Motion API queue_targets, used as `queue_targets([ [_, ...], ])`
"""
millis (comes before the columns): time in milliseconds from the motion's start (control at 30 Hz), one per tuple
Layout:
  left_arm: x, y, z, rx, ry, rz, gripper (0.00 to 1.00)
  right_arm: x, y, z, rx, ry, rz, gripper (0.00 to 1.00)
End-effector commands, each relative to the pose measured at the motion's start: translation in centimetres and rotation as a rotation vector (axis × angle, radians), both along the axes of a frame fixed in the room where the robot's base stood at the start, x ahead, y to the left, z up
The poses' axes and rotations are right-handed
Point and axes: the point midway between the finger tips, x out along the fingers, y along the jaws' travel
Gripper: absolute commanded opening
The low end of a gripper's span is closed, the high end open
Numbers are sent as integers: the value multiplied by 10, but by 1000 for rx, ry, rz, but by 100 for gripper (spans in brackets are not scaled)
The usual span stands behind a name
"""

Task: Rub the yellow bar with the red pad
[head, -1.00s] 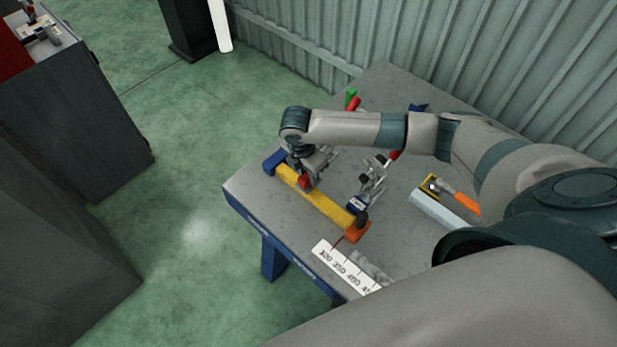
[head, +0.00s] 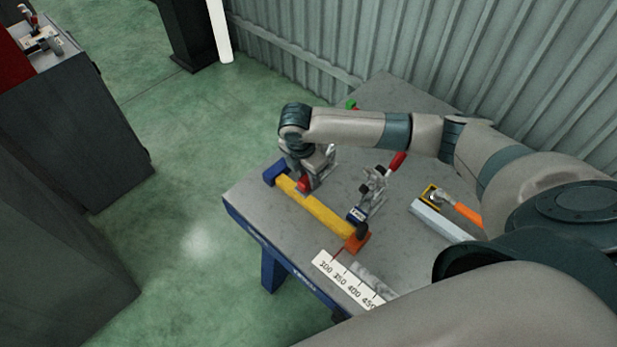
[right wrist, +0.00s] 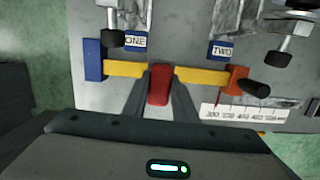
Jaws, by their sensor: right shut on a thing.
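The yellow bar (head: 320,212) lies along the near left edge of the grey table, between a blue block (head: 274,172) and an orange block (head: 356,242). It also shows in the right wrist view (right wrist: 203,76), running across the picture. My right gripper (head: 304,184) is shut on the red pad (right wrist: 160,85). The pad is over the bar, nearer the blue block than the orange one in the head view. It hides part of the bar, and I cannot tell whether they touch. My left gripper is not in view.
Two toggle clamps stand behind the bar, by the labels ONE (right wrist: 135,41) and TWO (right wrist: 222,50). A white scale (head: 345,281) lies beside the orange block. A grey bar (head: 440,220) and an orange-handled tool (head: 465,211) lie at the right. A corrugated wall stands behind.

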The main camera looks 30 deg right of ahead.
Motion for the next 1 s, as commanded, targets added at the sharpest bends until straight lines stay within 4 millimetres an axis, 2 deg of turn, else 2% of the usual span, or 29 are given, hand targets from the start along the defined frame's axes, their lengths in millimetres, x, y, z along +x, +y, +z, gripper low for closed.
queue_targets([
  [200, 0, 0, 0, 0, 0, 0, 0, 1, 0, 17, 1, -3, 0, 7],
  [400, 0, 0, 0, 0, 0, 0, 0, 0, 0, 25, 0, -1, 0, 7],
  [1000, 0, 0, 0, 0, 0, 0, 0, 1, 0, 26, 0, 0, 10, 7],
])
